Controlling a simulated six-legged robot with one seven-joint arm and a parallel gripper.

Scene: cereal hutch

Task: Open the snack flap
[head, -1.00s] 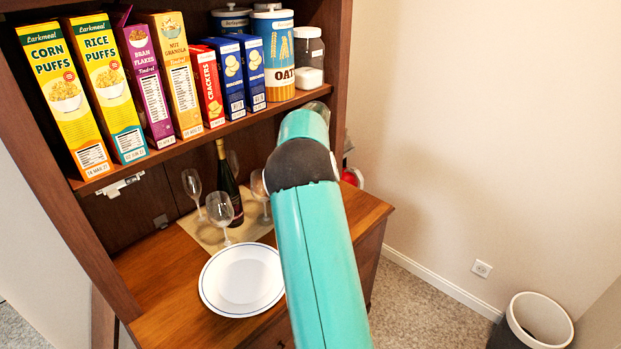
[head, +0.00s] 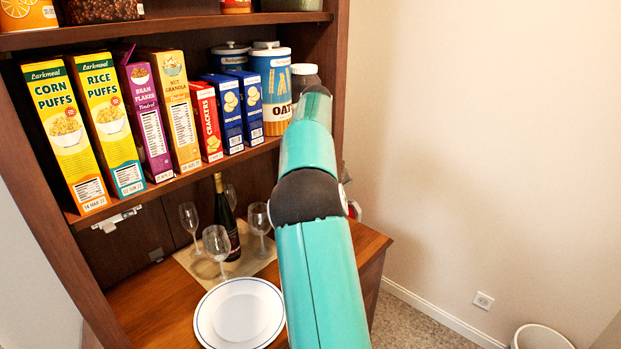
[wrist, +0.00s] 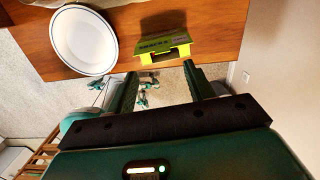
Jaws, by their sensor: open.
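In the wrist view, a yellow-green piece (wrist: 152,53) with dark lettering and a dark opening is at the edge of the brown wood, right of the plate. The lettering is small and looks like a snack label. I cannot tell whether this piece is the flap itself. It is hidden behind my arm in the head view. My gripper (wrist: 160,70) is open and empty, its two fingers apart just short of this piece. I see no contact. My gripper is out of sight in the head view, at the far end of my teal arm.
Several cereal boxes (head: 110,122) and an oats canister (head: 271,90) stand on the shelf. A white plate (head: 238,315), wine glasses (head: 216,245) and a dark bottle (head: 226,220) stand on the wooden counter below. The floor at right is clear beside a bin (head: 541,337).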

